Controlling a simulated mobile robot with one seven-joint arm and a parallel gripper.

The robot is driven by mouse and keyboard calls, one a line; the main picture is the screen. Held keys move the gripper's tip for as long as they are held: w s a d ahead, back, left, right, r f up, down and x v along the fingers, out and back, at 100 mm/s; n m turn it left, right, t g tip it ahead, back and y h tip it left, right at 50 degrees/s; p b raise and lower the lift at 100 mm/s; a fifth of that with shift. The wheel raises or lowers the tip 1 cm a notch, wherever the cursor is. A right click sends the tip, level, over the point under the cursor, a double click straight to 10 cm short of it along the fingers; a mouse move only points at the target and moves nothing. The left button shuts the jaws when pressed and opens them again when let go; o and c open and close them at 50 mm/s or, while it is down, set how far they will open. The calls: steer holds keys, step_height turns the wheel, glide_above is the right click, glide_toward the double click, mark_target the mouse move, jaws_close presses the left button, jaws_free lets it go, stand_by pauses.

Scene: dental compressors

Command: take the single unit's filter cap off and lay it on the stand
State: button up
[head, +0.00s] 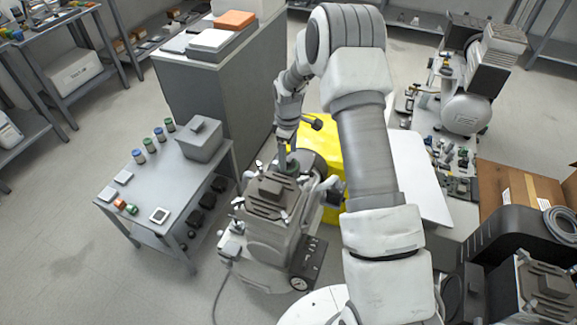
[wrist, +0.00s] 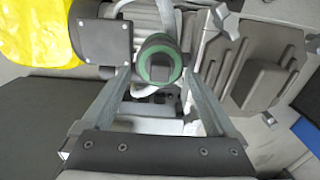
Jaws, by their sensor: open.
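The single unit (head: 265,228) is a grey wheeled compressor on the floor in the middle of the head view. Its filter cap (wrist: 158,60) is round, dark on top with a green rim, and also shows small in the head view (head: 288,167). My gripper (head: 286,150) points down over the back of the unit. In the wrist view my gripper (wrist: 158,78) is open, with one finger on each side of the cap. I cannot tell whether the fingers touch it. A low grey stand (head: 165,187) with a bare middle is left of the unit.
The stand carries a grey box (head: 200,140), several small jars along its back edge and small parts at its front. A yellow object (head: 331,150) and a white panel (head: 418,180) stand behind and right of the unit. A cardboard box (head: 515,195) is at right.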

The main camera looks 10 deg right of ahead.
step_height(320, 180, down, 3)
steer(key=shift+r, duration=0.15)
steer(key=shift+c, duration=0.3)
steer(key=shift+r, duration=0.1)
steer(key=c, duration=0.9)
